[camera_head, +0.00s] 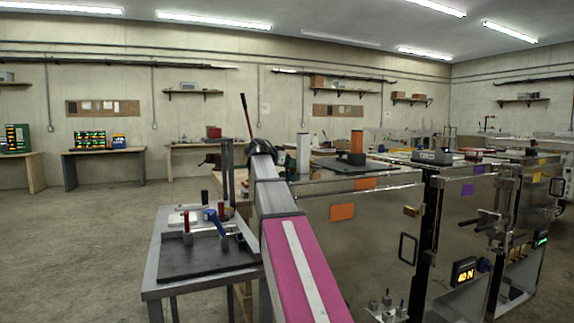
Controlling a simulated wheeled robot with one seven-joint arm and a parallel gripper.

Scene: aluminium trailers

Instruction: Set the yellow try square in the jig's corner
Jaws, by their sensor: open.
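I cannot make out a yellow try square in the head view. At the lower left, a grey metal bench bears a dark flat plate (190,263) with raised edges. Clamps with red and blue handles (213,221) stand along its back part. This plate looks like the jig, but the picture is too small to be sure. A small pale piece (178,219) lies behind it. My gripper does not show in the view.
A long pink and grey beam (277,260) runs from the bottom centre past the bench's right side, partly blocking the view. Metal trailer frames (440,190) fill the right. Workbenches (105,152) line the back wall. The floor at left (70,240) is clear.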

